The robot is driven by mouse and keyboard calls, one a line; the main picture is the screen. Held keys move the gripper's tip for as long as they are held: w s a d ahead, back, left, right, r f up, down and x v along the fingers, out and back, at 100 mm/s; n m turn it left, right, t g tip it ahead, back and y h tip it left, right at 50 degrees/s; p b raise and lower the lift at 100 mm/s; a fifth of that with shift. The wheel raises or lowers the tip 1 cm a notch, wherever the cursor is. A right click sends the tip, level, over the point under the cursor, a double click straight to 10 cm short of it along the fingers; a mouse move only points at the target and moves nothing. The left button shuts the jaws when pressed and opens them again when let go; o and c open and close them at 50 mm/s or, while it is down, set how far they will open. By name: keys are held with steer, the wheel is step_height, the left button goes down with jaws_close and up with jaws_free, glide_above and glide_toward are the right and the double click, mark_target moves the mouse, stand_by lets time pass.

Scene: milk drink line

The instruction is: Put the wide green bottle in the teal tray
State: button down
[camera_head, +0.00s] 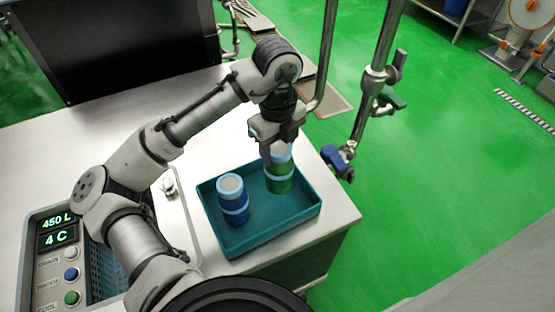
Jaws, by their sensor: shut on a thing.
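The wide green bottle (280,178) has a green body with pale blue bands and a light top. My gripper (277,146) is shut on its top from above. The bottle is upright over the right, back part of the teal tray (249,242). I cannot tell whether its base touches the tray floor. The gripper's fingertips are partly hidden against the bottle's top.
A blue bottle (233,200) with pale bands stands in the tray's left part. The tray lies on a metal counter (330,225) near its right edge. Metal pipes (365,105) rise behind the tray. A control panel (58,250) is at the left.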

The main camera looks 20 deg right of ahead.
steer(key=shift+f, duration=2.2)
steer(key=shift+f, duration=0.2)
steer(key=c, duration=0.7)
jaws_free()
steer(key=shift+o, duration=0.2)
steer(key=shift+r, duration=0.1)
step_height(320, 180, up, 12)
steer(key=shift+r, duration=0.1)
